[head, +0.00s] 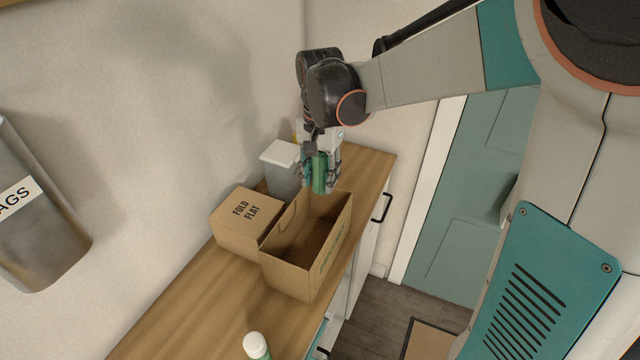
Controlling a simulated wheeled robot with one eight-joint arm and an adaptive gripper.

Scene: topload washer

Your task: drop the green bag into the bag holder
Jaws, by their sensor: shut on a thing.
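My gripper (320,183) is pointed down and shut on a green object (319,172), which I take to be the green bag; it looks like a small upright roll or bundle. My gripper holds it at the far end of the open cardboard box, apparently above its rim. The fingers partly hide it. The bag holder (42,225) is a grey metal container on the wall at the far left, with a white label ending in "AGS". It is cut off by the picture edge, well apart from my gripper. Its opening does not show.
An open, empty-looking cardboard box (291,278) stands on the wooden counter (180,318). Beside it are a closed "FOLD FLAT" box (236,233) and a grey bin with a white lid (281,152). A white-capped bottle (256,344) stands at the near end. A teal door is at right.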

